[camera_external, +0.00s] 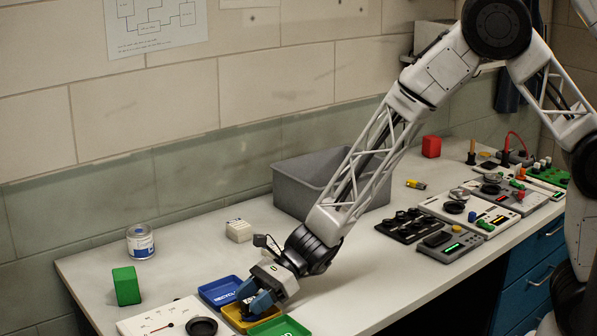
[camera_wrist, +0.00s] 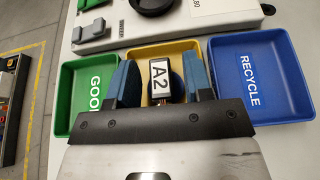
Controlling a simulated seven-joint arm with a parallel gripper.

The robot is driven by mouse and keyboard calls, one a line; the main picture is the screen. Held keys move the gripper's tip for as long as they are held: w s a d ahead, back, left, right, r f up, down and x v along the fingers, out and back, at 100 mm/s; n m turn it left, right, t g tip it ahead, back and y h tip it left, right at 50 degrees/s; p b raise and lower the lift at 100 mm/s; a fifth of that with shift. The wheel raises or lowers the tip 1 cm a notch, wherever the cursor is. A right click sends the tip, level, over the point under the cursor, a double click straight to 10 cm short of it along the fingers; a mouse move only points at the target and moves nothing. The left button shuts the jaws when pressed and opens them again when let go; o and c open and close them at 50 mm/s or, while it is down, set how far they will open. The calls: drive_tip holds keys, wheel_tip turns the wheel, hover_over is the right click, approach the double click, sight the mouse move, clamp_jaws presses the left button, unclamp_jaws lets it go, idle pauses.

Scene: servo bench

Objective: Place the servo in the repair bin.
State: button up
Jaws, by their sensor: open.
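The servo (camera_wrist: 160,74) has a white A2 label and a dark body. In the wrist view it lies between my gripper's fingers (camera_wrist: 162,78), with visible space on both sides. My gripper (camera_external: 253,297) is open, low over the yellow bin (camera_external: 236,315). The yellow bin also shows in the wrist view (camera_wrist: 138,54), behind the servo and fingers; its label is hidden. The servo appears within the yellow bin's outline; whether it touches the floor cannot be told. In the external view my fingers hide the servo.
A green tray marked GOOD (camera_wrist: 68,85) and a blue RECYCLE tray (camera_wrist: 293,75) flank the yellow bin. A white panel with a black dial (camera_external: 165,318) is close by. A grey bin (camera_external: 290,190), green block (camera_external: 126,286) and can (camera_external: 140,243) stand farther back.

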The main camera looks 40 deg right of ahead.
drive_tip(key=v, duration=1.1)
drive_tip(key=shift+d, duration=0.15)
idle(0.6)
drive_tip(key=s+d+r+n+t+h, duration=0.1)
drive_tip(key=s+d+r+n+h, duration=0.3)
drive_tip(key=d, duration=1)
drive_tip(key=s+d+r+n+h, duration=0.5)
drive_tip(key=s+d+r+n, duration=0.3)
drive_tip(key=d, duration=0.7)
drive_tip(key=s+d+r+n+t+h, duration=0.1)
drive_tip(key=s+d+r+n+h, duration=0.3)
drive_tip(key=s+d, duration=0.5)
drive_tip(key=d+r+n, duration=0.1)
drive_tip(key=d+r, duration=0.1)
drive_tip(key=d, duration=0.4)
drive_tip(key=shift+s+n+t+h, duration=0.3)
drive_tip(key=shift+s+n, duration=0.1)
drive_tip(key=shift+r, duration=0.1)
